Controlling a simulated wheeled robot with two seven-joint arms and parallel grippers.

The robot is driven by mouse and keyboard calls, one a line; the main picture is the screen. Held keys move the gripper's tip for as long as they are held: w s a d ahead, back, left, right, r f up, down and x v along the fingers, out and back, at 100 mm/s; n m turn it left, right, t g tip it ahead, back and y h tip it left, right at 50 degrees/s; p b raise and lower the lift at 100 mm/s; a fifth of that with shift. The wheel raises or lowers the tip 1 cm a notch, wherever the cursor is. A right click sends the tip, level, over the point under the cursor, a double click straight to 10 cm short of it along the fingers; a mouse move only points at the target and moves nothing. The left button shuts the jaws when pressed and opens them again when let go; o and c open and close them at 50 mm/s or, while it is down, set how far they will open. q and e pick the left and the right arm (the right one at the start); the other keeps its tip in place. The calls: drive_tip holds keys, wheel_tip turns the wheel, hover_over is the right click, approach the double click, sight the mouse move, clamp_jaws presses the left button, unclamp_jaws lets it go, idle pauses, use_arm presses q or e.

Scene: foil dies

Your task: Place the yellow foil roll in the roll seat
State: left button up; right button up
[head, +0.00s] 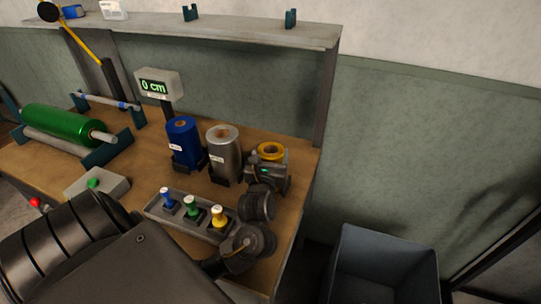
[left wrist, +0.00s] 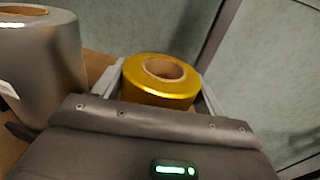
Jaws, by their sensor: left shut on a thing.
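The yellow foil roll (head: 270,151) stands upright between the fingers of my left gripper (head: 268,160), at the right end of the wooden bench. In the left wrist view the yellow roll (left wrist: 160,80) shows its brown core, with a finger on each side; its lower part is hidden by the gripper body. A silver roll (head: 224,155) and a blue roll (head: 183,144) stand upright to its left in dark holders. A green roll (head: 62,124) lies on a shaft between teal supports at the far left. I cannot tell which fixture is the roll seat. My right gripper is not in view.
A grey block with blue, green and yellow handled pieces (head: 193,211) lies in front of the rolls. A display reading 0 cm (head: 158,84) stands behind them. A shelf (head: 240,30) with teal brackets overhangs the back. A grey bin (head: 385,262) stands right of the bench.

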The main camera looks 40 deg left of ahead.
use_arm(q)
drive_tip(key=o, duration=1.7)
drive_tip(key=shift+r, duration=0.15)
drive_tip(key=b+v, duration=0.1)
drive_tip(key=v, duration=1.1)
drive_tip(key=shift+d+b, duration=0.1)
drive_tip(key=shift+b, duration=0.2)
